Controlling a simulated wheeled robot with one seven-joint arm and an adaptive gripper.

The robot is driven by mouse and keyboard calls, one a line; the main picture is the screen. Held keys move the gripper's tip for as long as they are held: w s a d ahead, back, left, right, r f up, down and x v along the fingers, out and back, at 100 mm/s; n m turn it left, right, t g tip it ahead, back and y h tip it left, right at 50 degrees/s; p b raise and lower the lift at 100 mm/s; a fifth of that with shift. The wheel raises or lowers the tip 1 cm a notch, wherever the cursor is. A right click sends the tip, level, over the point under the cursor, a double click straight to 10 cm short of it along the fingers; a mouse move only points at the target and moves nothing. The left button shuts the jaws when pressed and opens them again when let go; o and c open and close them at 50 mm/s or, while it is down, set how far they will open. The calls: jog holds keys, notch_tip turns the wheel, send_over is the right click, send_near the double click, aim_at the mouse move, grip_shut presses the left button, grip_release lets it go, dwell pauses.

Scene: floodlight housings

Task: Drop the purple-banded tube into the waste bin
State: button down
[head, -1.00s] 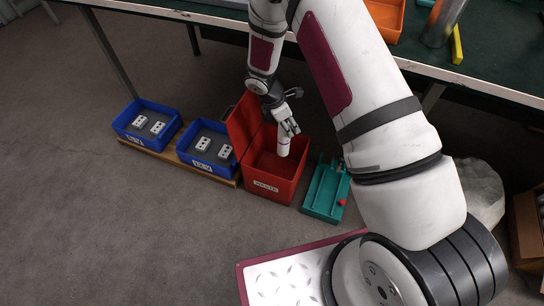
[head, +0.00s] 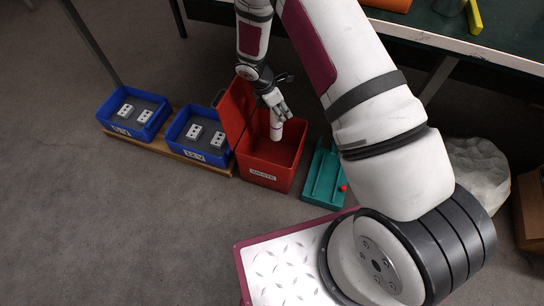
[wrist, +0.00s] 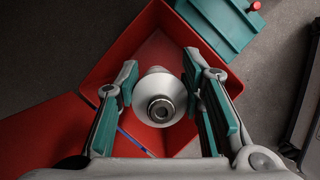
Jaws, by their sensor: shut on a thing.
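The tube (head: 276,130) is white, with a faint purple band visible in the head view. It hangs roughly upright from my gripper (head: 279,110), within the opening of the red waste bin (head: 268,173). In the wrist view the tube (wrist: 160,98) appears end-on between the teal-padded fingers of my gripper, with the bin (wrist: 110,72) around and below it. My gripper is shut on the tube. The bin's lid (head: 236,112) stands open on the left. The band cannot be seen in the wrist view.
Blue boxes (head: 133,133) (head: 198,155) with white pieces stand on a wooden board left of the bin. A teal tray (head: 325,175) with a red knob lies just right of it. A green-topped bench (head: 430,25) stands behind. A thin blue item (wrist: 136,142) lies in the bin.

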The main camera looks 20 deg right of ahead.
jog(key=c, duration=1)
grip_release()
jog(key=v, duration=1.2)
jog(key=shift+s+f, duration=0.1)
jog(key=shift+f, duration=0.05)
